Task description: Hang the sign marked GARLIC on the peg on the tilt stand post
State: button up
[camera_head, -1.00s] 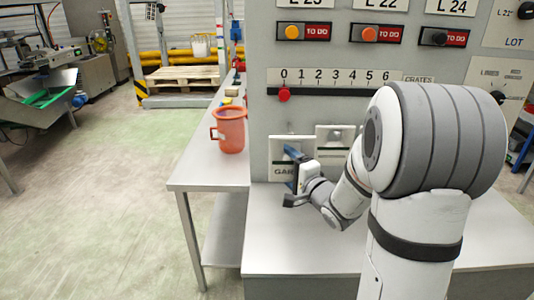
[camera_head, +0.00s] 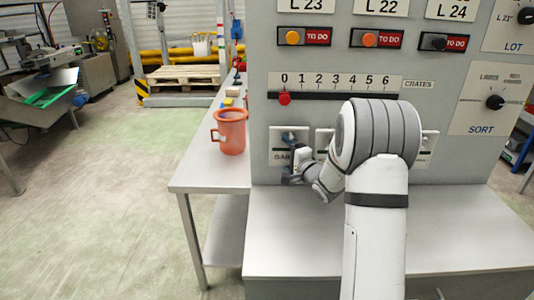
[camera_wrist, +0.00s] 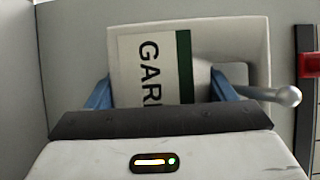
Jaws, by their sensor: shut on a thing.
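The GARLIC sign (camera_head: 276,150) is a pale plate against the grey panel, mostly behind my gripper in the head view. In the wrist view the sign (camera_wrist: 130,65) shows sideways letters "GAR", the rest hidden, and a dark green stripe. My gripper (camera_head: 290,140) is at the sign. In the wrist view my gripper (camera_wrist: 163,85) has blue fingers at both sides of the sign, shut on it. A grey ball-ended peg (camera_wrist: 285,96) is at the opening in the sign's right end; the contact is hidden. I cannot identify the tilt stand post.
Other pale plates (camera_head: 428,145) are on the panel to the right, partly behind my arm. A red slider knob (camera_head: 284,98) is above the sign. An orange mug (camera_head: 231,132) stands on the side table (camera_head: 205,175). The counter (camera_head: 300,235) below is clear.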

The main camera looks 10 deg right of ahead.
jog(key=shift+f, duration=0.2)
jog(key=o, duration=1.3)
